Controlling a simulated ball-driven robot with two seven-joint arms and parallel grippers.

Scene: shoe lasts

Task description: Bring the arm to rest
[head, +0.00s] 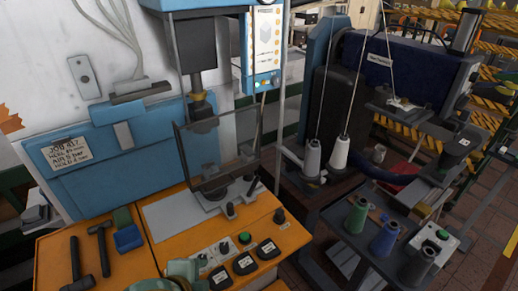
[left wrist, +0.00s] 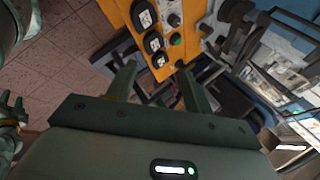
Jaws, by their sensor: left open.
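My left gripper (left wrist: 156,68) shows in the left wrist view with its two dark green fingers spread apart and nothing between them. In the head view, a grey-green part of my arm shows at the bottom edge in front of the orange bench; the fingers cannot be made out there.
The orange bench (head: 110,228) carries hammers (head: 103,248) and a blue press with a clear guard (head: 218,160). To the right, a dark sewing machine (head: 400,75) stands over a tray with thread spools (head: 384,238). Brick floor (left wrist: 50,50) shows clear at left in the wrist view.

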